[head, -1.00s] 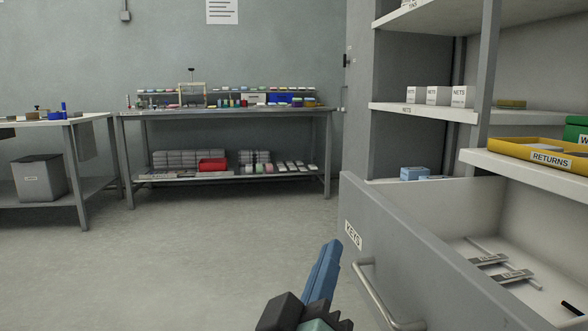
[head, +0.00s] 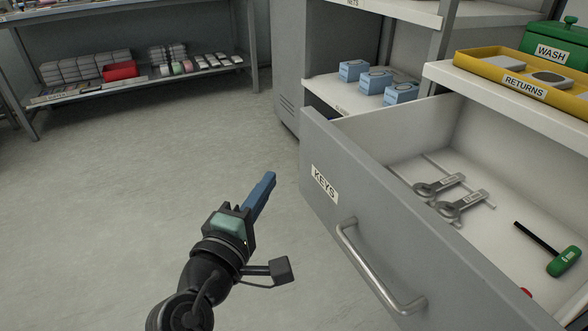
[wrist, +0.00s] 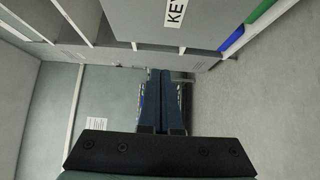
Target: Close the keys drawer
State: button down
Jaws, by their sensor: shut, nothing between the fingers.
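The keys drawer (head: 318,222) is a grey drawer pulled open, with a "KEYS" label (head: 324,184) and a metal bar handle (head: 372,268) on its front. Flat grey wrenches and a green-handled hex key (head: 563,261) lie inside it. My gripper (head: 268,180) has blue fingers. It is in front of the drawer and to the left of the handle, apart from the front, shut and empty. In the wrist view the shut fingers (wrist: 161,100) point ahead, and part of the drawer front with its label (wrist: 175,12) shows above them.
A shelf above the drawer holds a yellow "RETURNS" tray (head: 490,68) and a green "WASH" box (head: 550,46). Blue boxes (head: 375,80) stand on a shelf behind the drawer. A grey bench (head: 250,50) stands at the back left. The floor (head: 130,190) left of the drawer is clear.

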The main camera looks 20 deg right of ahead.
aim_at(304, 153)
jog(key=w+d+b, duration=0.1)
jog(key=d, duration=0.1)
jog(key=w+d, duration=0.1)
jog(key=w+d+b, duration=0.1)
jog(key=d, duration=0.1)
jog(key=shift+w+d+f+b, duration=0.1)
jog(key=shift+w+d+b, duration=0.05)
jog(key=shift+d+b, duration=0.2)
jog(key=shift+d, duration=0.4)
jog(key=shift+d, duration=0.1)
